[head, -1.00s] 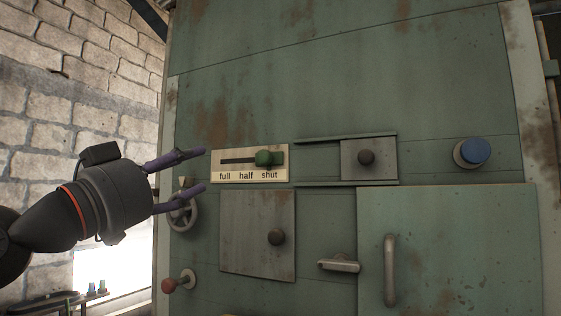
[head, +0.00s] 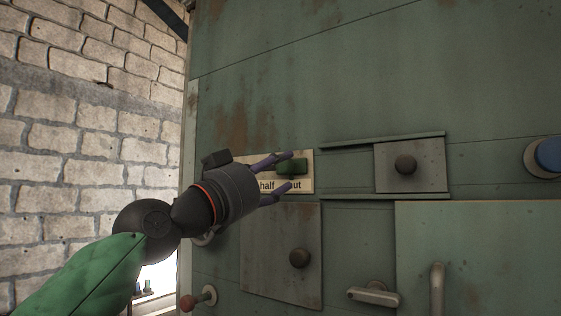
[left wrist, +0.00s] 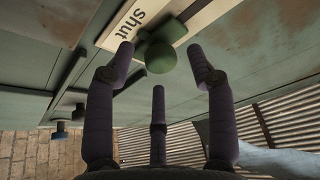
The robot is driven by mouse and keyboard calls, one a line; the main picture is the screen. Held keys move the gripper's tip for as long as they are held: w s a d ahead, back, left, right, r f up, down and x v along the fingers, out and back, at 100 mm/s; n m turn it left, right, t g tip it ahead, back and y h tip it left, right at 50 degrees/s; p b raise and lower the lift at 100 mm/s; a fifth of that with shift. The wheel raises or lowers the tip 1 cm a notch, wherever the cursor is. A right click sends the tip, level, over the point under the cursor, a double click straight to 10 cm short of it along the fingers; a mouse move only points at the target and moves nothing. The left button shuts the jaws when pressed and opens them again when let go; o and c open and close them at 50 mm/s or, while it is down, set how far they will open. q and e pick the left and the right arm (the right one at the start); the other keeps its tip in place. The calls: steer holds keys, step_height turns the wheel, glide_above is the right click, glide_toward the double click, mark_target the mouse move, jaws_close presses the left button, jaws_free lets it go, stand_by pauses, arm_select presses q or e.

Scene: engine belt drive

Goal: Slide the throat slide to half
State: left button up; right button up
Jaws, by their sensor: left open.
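The throat slide's green knob (head: 292,167) sits on a cream label plate (head: 307,183) on the green cabinet. The plate's "half" and part of "shut" show in the head view; the rest is behind my gripper. My left gripper (head: 289,171) is open, its purple fingers reaching over the plate toward the knob. In the left wrist view the green knob (left wrist: 161,57) stands between the spread fingertips, beside the word "shut". The fingers do not appear closed on it; contact cannot be told. My right gripper is not in view.
A blue button (head: 549,155) is at far right.

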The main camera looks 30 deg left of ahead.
arm_select(q)
steer(key=shift+w+d+r, duration=0.1)
steer(key=shift+w+r, duration=0.25)
steer(key=shift+w, duration=0.3)
steer(key=shift+w+d, duration=0.1)
steer(key=shift+w, duration=0.2)
steer(key=shift+s, duration=0.1)
